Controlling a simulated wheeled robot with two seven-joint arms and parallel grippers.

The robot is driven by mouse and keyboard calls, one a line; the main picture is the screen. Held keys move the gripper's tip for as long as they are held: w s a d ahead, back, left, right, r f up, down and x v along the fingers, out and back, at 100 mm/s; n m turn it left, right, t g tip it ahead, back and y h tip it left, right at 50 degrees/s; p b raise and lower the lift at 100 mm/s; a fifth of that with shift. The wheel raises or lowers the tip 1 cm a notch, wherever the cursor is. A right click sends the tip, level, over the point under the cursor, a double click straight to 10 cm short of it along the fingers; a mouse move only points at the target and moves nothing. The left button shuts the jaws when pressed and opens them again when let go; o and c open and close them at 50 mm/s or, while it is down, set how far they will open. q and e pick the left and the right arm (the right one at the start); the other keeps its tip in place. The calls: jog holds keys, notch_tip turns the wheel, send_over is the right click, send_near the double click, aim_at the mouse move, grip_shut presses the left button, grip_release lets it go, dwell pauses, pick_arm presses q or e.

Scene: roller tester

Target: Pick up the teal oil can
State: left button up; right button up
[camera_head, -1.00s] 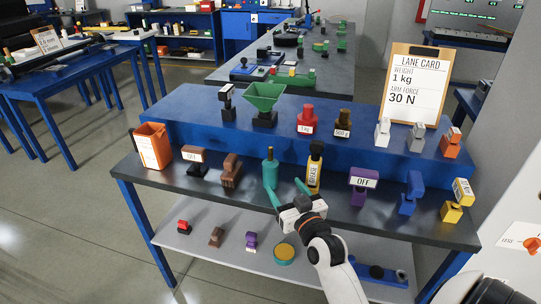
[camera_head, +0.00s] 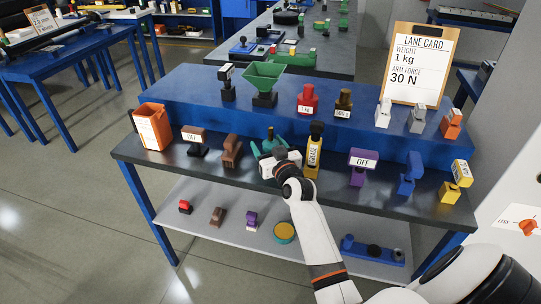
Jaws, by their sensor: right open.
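The teal oil can (camera_head: 270,134) stands on the dark front ledge of the blue bench, left of the GREASE bottle (camera_head: 313,152). Only its narrow top shows clearly; my right gripper and wrist hide most of its body. My right gripper (camera_head: 270,149) is open, right at the can, with its white palm in front of it. I cannot tell whether the fingers touch the can. My left gripper is not in view.
Left of the can stand a brown block (camera_head: 232,150), an OFF block (camera_head: 194,138) and an orange bin (camera_head: 152,127). A purple OFF block (camera_head: 359,167) is to the right. A green funnel (camera_head: 264,76) stands on the raised shelf (camera_head: 185,100) behind.

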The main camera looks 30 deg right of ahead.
jog(key=c, duration=1.3)
jog(key=shift+o, duration=0.2)
jog(key=shift+r, duration=0.1)
